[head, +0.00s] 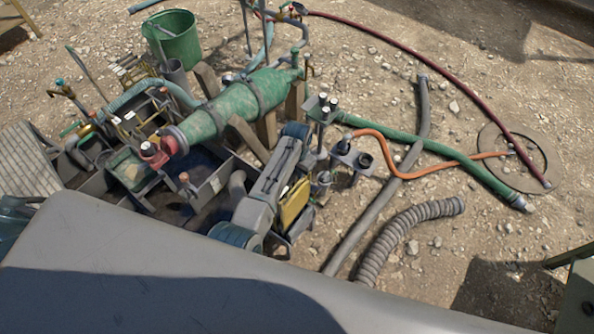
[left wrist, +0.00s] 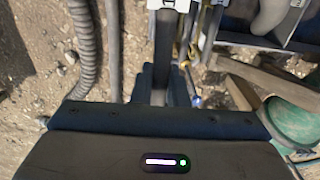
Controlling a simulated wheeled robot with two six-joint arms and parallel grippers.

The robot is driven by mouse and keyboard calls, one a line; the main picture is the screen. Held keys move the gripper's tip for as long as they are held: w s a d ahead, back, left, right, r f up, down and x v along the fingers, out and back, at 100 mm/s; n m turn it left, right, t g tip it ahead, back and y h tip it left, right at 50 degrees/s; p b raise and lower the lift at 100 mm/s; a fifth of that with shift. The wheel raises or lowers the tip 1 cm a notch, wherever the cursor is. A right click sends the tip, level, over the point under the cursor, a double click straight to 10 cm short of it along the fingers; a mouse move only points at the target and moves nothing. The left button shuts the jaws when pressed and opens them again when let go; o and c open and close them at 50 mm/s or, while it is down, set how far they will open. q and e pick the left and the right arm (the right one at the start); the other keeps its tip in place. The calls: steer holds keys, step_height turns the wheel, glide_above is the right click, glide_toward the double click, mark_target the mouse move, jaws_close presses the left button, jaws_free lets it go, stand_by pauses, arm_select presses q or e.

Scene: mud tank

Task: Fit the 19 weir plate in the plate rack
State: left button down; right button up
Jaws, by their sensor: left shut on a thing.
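My left gripper (left wrist: 165,88) points away from the camera in the left wrist view and is shut on a dark narrow piece (left wrist: 163,45), seen edge-on. This may be the weir plate, but no number can be read. A pale bracket-like part (left wrist: 170,5) shows at its far end. In the head view my left arm covers the middle, and its fingertips are hidden. A yellow plate (head: 294,205) stands upright just right of the arm, among grey parts that may be the plate rack. I cannot tell the rack for certain. My right gripper is not seen.
A green pump-like body (head: 235,105) and a grey tank with compartments (head: 210,188) crowd the left. A green bucket (head: 172,38) stands behind. A ribbed hose (head: 400,235), a grey pipe (head: 378,205) and a green hose (head: 435,150) lie right.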

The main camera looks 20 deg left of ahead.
arm_select(q)
step_height(320, 180, down, 6)
steer(key=b, duration=0.3)
steer(key=shift+f, duration=0.15)
stand_by(0.3)
steer(key=shift+b, duration=0.3)
